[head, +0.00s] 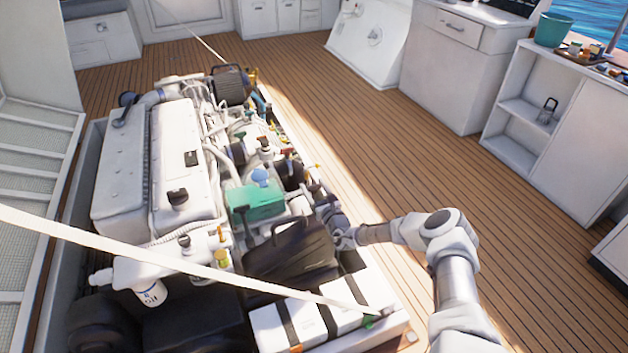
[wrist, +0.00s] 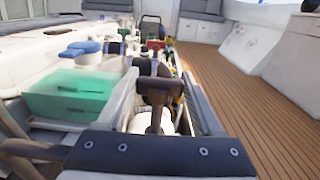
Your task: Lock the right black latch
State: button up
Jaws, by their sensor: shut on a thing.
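My gripper (head: 335,224) is low at the right side of the engine, beside the black case (head: 290,252) with a handle on top. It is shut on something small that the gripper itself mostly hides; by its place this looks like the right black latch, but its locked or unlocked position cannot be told. In the wrist view, a dark T-shaped piece stands in the middle above a dark blue bar with screws; I cannot tell which parts belong to the latch.
A green box (head: 256,203) sits on the engine behind the case, and also shows in the wrist view (wrist: 68,95). White batteries with black straps (head: 318,318) lie in front. A white strap (head: 150,257) crosses the foreground. The wooden deck (head: 400,165) at right is clear.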

jog(key=shift+h, duration=0.3)
jog(key=o, duration=1.4)
jog(key=shift+c, duration=0.2)
jog(key=shift+s, duration=0.1)
jog(key=p+v, duration=0.6)
jog(key=v, duration=1.1)
jog(key=shift+s+f, duration=0.15)
jog(key=shift+f, duration=0.1)
jog(key=shift+r, duration=0.1)
